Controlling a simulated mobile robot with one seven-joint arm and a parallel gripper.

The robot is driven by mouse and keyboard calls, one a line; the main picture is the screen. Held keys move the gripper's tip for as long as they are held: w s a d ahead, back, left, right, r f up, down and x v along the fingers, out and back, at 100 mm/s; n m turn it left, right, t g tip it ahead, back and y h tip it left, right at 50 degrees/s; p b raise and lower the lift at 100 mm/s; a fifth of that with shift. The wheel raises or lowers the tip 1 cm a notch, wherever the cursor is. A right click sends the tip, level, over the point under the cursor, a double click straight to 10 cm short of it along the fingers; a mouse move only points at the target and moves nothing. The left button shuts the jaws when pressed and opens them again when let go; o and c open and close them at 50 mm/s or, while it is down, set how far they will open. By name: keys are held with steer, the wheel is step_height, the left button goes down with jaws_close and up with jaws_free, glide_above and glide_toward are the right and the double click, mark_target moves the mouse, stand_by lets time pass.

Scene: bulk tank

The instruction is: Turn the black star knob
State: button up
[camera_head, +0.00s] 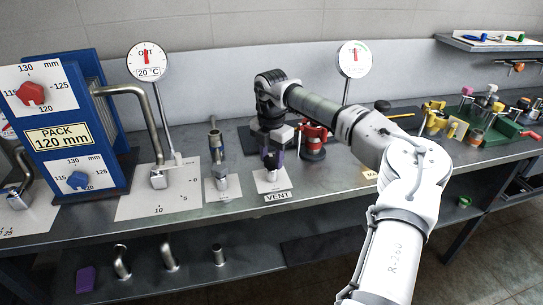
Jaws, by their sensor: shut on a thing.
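The black star knob (270,162) sits on top of a small metal valve post that stands on a white plate labelled VENT (277,197). My arm reaches in from the right, and my gripper (274,153) points down over the post. Its fingers are shut on the black star knob. The fingers and wrist hide part of the knob, so I cannot make out its lobes or its turned angle.
A similar metal post (218,165) stands close on the left. A bent pipe handle (158,177) and a blue PACK unit (58,125) are further left. A red valve (313,140) stands close behind on the right. Several coloured fittings crowd the right end.

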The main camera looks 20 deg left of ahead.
steer(key=shift+n, duration=0.3)
steer(key=n, duration=0.3)
steer(key=shift+n, duration=0.3)
steer(key=n, duration=0.3)
steer(key=shift+d+r+n, duration=0.1)
steer(key=shift+n, duration=0.2)
steer(key=n, duration=0.4)
steer(key=shift+n, duration=0.3)
steer(key=n, duration=0.3)
steer(key=shift+w+n, duration=0.1)
steer(key=shift+n, duration=0.2)
steer(key=n+p, duration=0.1)
steer(key=n, duration=0.6)
steer(key=n+p, duration=0.1)
steer(key=n, duration=0.5)
steer(key=shift+w+n, duration=0.1)
steer(key=shift+n, duration=0.2)
